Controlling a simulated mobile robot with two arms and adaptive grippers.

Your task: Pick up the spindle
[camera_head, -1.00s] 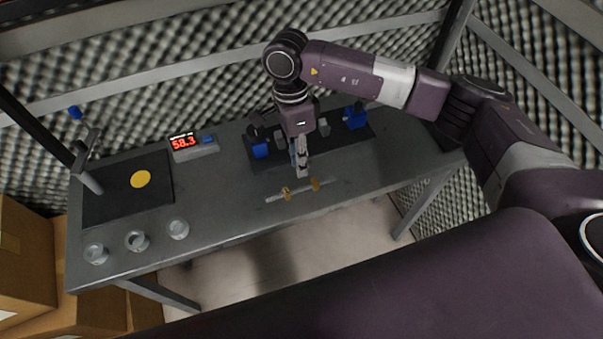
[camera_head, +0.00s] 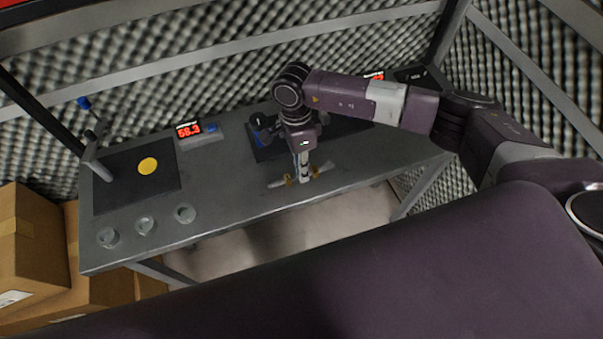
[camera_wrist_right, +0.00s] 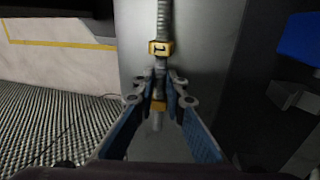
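The spindle (camera_head: 279,183) is a thin grey rod with two brass-yellow collars, lying near the front edge of the grey table. My right gripper (camera_head: 303,177) points down over its middle. In the right wrist view the rod (camera_wrist_right: 163,20) runs away from the camera, with one yellow collar beyond the fingertips and one nearer. The right fingers (camera_wrist_right: 160,82) converge from both sides onto the rod between the collars and look shut on it. The fingertips hide that part of the rod. The spindle appears to be still at table level. My left gripper is not in view.
A dark mat (camera_head: 110,199) with a yellow disc (camera_head: 148,166) and a stand lies at the left. A red-digit display (camera_head: 200,134) and a dark tray (camera_head: 345,126) with blue parts are behind. Cardboard boxes stand far left.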

